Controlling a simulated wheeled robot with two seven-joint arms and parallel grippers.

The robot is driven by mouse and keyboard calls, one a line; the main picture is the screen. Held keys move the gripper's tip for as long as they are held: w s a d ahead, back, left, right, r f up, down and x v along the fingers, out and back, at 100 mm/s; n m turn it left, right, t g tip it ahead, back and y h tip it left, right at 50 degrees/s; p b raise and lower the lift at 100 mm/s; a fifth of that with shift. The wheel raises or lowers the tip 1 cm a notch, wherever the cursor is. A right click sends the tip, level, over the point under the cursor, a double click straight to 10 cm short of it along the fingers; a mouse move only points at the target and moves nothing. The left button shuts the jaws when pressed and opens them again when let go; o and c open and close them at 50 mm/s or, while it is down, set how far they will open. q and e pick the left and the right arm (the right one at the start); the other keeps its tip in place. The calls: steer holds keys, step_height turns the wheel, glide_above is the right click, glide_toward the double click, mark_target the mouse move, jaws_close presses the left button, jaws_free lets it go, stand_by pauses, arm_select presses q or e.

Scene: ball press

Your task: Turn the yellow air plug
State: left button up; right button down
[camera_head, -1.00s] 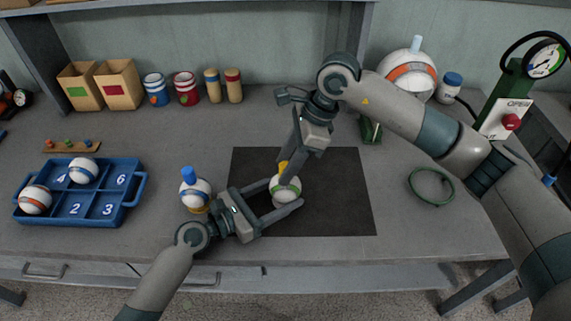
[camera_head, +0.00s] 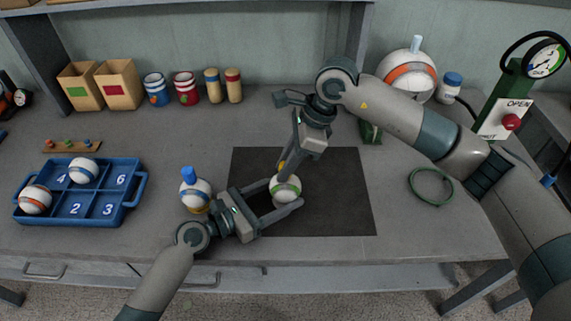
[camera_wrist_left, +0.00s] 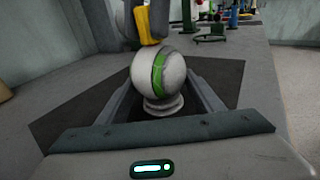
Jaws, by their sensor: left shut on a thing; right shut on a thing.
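A white ball with a green band (camera_head: 287,188) is over the dark mat (camera_head: 340,190). In the left wrist view the ball (camera_wrist_left: 145,68) sits upright on a small pale ring base (camera_wrist_left: 163,106). My left gripper (camera_head: 284,197) is shut on the ball, one finger on each side. The yellow plug (camera_head: 281,166) is at the ball's top, partly hidden by my right gripper (camera_head: 284,168), which is shut on it from above. The yellow plug (camera_wrist_left: 159,22) also shows at the top of the left wrist view.
A ball with a blue plug (camera_head: 195,192) stands just left of my left gripper. A blue numbered tray (camera_head: 128,215) holds two balls at the left. A green hose ring (camera_head: 431,187) and a gauge post with a red button (camera_head: 511,122) are at the right. Boxes and cans line the back.

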steer(key=m+t, duration=0.1)
steer(key=m, duration=0.2)
steer(key=shift+m, duration=0.4)
steer(key=shift+m+t+h, duration=0.4)
steer(key=shift+m+t, duration=0.5)
steer(key=shift+m, duration=0.8)
arm_select(q)
steer(key=shift+f, duration=0.1)
arm_select(e)
steer(key=c, duration=1.5)
jaws_free()
steer(key=shift+c, duration=0.2)
steer(key=v, duration=1.2)
